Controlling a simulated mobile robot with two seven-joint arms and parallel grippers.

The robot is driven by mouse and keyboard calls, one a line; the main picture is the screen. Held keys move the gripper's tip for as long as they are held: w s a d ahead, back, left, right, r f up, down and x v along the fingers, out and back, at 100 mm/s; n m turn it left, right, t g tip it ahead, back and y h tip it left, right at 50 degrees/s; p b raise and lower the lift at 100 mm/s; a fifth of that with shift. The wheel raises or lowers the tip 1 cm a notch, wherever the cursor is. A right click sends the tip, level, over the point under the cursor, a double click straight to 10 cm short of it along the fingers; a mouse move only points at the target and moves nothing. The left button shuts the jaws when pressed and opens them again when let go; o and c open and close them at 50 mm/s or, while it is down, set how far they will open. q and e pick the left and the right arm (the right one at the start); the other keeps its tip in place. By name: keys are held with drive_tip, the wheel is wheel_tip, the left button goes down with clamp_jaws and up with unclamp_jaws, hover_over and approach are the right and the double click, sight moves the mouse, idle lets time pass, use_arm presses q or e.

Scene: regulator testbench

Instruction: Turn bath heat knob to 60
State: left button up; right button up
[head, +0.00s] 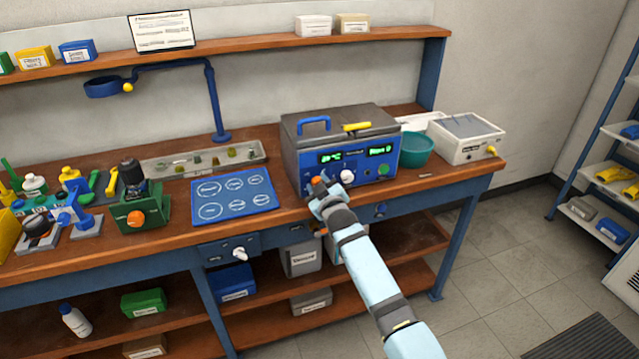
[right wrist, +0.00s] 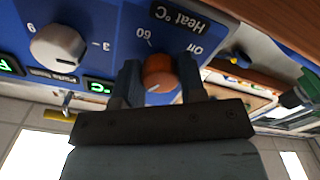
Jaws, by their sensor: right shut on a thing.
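The water bath (head: 341,128) is a grey box with a blue front panel on the bench. Its orange heat knob (right wrist: 160,70) sits between the fingers of my right gripper (right wrist: 163,84), which is shut on it. A white mark on the knob points to the lower left in the right wrist view, away from the "60" print. In the head view my right gripper (head: 319,190) reaches the panel's left part and covers most of the knob. My left gripper is out of view.
A white knob (right wrist: 57,46) is beside the heat knob; it also shows in the head view (head: 347,175). Two green displays are above. A teal bowl (head: 416,150) and a white box (head: 466,138) stand right of the bath. A blue mat (head: 234,194) lies left.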

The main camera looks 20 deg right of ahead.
drive_tip(key=m+p, duration=0.1)
drive_tip(key=m, duration=0.4)
drive_tip(key=shift+m+p, duration=0.3)
drive_tip(key=shift+m, duration=0.1)
drive_tip(key=m, duration=0.3)
drive_tip(key=shift+p, duration=0.35)
drive_tip(key=m, duration=0.3)
drive_tip(key=shift+a, duration=0.1)
drive_tip(key=m, duration=0.5)
drive_tip(key=shift+m, duration=0.3)
drive_tip(key=m, duration=0.4)
drive_tip(key=shift+m, duration=0.4)
drive_tip(key=o, duration=0.9)
